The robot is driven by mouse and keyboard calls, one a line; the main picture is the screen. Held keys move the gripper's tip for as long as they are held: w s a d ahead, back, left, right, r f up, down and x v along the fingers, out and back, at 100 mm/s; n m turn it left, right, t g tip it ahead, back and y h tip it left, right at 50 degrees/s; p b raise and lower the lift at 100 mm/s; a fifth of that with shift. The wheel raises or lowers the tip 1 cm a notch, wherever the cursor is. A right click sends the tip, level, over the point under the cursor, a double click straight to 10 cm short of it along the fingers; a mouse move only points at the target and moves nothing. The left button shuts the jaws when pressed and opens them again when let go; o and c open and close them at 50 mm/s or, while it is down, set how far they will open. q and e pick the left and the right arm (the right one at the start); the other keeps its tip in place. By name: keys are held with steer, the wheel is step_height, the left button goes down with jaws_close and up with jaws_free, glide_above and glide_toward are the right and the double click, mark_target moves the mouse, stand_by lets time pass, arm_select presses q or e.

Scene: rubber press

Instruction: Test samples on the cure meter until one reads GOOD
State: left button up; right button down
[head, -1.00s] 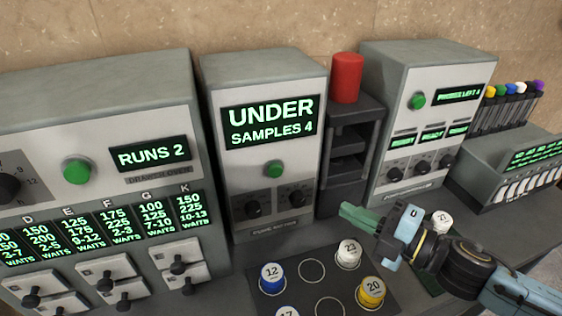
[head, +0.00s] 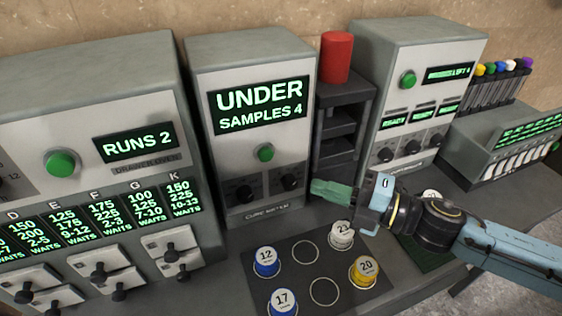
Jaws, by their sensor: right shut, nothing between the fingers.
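The cure meter (head: 255,130) stands in the middle with its screen (head: 258,105) reading "UNDER" and "SAMPLES 4". Below the screen are a green button (head: 265,152) and two dark knobs. In front of it a dark mat (head: 325,268) with ringed spots holds a blue sample 12 (head: 266,262), a blue sample 17 (head: 283,301), a white sample 23 (head: 341,235) and a yellow sample 20 (head: 365,272). Two rings are empty. My right gripper (head: 318,188) is shut and empty, just right of the meter's lower front, above the mat's far edge. My left gripper is out of view.
The drawer oven (head: 140,95) at left reads "RUNS 2" and has several levers. A dark rack (head: 340,140) with a red cylinder (head: 337,58) on top stands right of the meter. Another metered machine (head: 420,85), several capped tubes (head: 500,88) and a switch box (head: 510,145) stand further right.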

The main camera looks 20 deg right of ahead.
mark_target(270, 155)
steer(key=shift+w+a+p, duration=0.45)
steer(key=shift+w+a, duration=0.45)
steer(key=shift+w, duration=0.6)
steer(key=shift+w+a+p, duration=0.45)
steer(key=shift+w+a, duration=0.5)
steer(key=shift+w, duration=0.55)
steer(key=shift+w+a+p, duration=0.45)
steer(key=shift+w+a, duration=0.45)
steer(key=shift+w, duration=0.6)
steer(key=shift+w, duration=0.1)
steer(key=shift+w+p, duration=0.35)
steer(key=shift+w, duration=0.45)
